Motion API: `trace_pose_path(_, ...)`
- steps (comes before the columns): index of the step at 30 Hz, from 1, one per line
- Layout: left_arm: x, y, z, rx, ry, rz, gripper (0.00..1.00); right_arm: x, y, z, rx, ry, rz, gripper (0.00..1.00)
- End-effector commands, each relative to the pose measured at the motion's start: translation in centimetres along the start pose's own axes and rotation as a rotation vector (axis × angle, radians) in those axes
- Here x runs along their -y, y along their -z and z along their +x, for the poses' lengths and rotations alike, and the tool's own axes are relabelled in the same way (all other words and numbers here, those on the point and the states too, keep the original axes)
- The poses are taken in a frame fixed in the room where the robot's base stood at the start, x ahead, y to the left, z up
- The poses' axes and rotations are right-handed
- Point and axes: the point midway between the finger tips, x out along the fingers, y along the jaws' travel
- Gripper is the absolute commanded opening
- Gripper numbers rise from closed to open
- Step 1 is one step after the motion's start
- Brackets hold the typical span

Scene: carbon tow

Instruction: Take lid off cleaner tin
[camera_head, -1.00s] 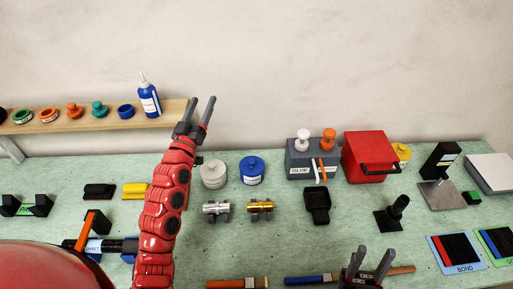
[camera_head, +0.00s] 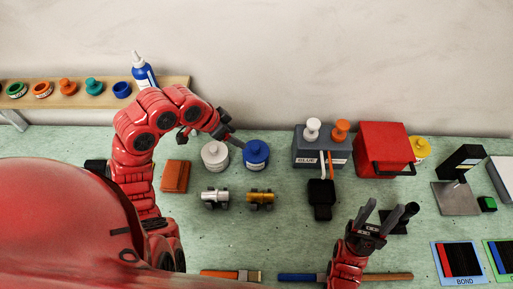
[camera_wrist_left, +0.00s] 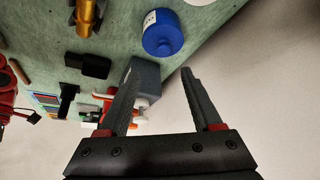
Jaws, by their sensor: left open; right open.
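A whitish tin (camera_head: 215,156) and a blue tin (camera_head: 256,154) stand side by side on the bench, each topped by a lid with a knob. A yellow tin (camera_head: 421,148) stands partly behind the red box. I cannot read which tin is the cleaner. My left gripper (camera_head: 212,138) is open and empty, above and behind the whitish tin in the head view. In the left wrist view its open fingers (camera_wrist_left: 160,75) have nothing between them, and the blue tin (camera_wrist_left: 162,35) lies beyond them. My right gripper (camera_head: 384,208) is open and empty over the bench front.
A grey glue box (camera_head: 308,160) and a red box (camera_head: 380,150) stand right of the tins. Silver (camera_head: 215,197) and gold (camera_head: 260,198) fittings lie in front. A shelf (camera_head: 60,101) holds coloured pots and a blue bottle (camera_head: 145,75). Brushes lie near the front.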

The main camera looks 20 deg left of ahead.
Motion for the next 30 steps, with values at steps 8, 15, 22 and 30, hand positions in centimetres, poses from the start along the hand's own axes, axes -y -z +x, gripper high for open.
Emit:
trace_pose_path(8,-0.2,0.0,6.5,-0.002,-0.006,-0.003,0.66,0.1,-0.1,-0.9,0.000,0.000,0.000,0.50)
trace_pose_path(15,0.0,0.2,8.2,-0.004,-0.001,0.000,0.66,0.0,-0.1,-0.7,0.000,0.000,0.000,0.50)
trace_pose_path(22,0.5,0.3,10.7,0.001,-0.004,-0.003,0.66,-0.1,0.2,1.3,0.000,0.000,0.000,0.50)
trace_pose_path(30,0.7,0.2,13.2,-0.003,0.000,-0.002,0.66,-0.1,0.3,1.9,0.000,0.000,0.000,0.50)
